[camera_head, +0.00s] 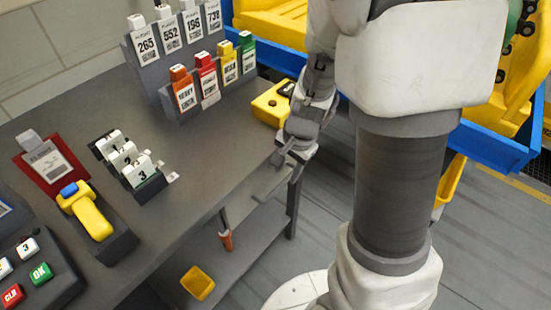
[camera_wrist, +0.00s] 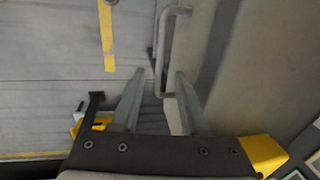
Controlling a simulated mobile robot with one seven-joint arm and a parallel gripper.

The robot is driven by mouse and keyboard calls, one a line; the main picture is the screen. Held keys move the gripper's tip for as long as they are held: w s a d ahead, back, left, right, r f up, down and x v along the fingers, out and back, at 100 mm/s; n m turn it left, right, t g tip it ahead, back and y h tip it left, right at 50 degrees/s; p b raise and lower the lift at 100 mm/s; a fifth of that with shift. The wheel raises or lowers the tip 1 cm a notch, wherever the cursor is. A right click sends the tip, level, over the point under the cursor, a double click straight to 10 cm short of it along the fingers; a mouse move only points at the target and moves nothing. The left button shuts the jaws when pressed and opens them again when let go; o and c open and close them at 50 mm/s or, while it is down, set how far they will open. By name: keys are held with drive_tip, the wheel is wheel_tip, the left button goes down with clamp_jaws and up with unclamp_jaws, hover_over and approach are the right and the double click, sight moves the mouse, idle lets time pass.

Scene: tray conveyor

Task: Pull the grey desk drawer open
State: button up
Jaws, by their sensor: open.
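In the wrist view a grey bar handle (camera_wrist: 165,50) stands out from the pale grey drawer front (camera_wrist: 205,50), which fills the right side. My gripper (camera_wrist: 160,78) is open, its two fingers pointing towards the handle. The handle's near end shows between the fingertips, closer to the right one; I cannot tell whether they touch it. In the head view my gripper (camera_head: 268,178) is low at the right edge of the grey desk (camera_head: 215,120). The drawer cannot be made out there. The drawer appears shut, but its edges are not clearly visible.
A yellow box (camera_head: 268,105) sits at the desk edge beside my wrist. Label stands (camera_head: 160,65), a yellow scanner (camera_head: 90,212) and a keypad (camera_head: 50,265) are on the desk. A yellow bin (camera_head: 197,283) is on the lower shelf. Blue-framed yellow trays (camera_head: 270,50) stand behind.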

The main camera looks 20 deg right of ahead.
sight(283, 183)
drive_tip(key=f, duration=0.1)
drive_tip(key=f+b, duration=0.1)
drive_tip(key=f, duration=0.2)
drive_tip(key=shift+w+a+f+b, duration=0.1)
drive_tip(key=shift+w+a+b, duration=0.15)
drive_tip(key=shift+w+b, duration=0.1)
drive_tip(key=shift+c, duration=0.2)
clamp_jaws()
idle(1.0)
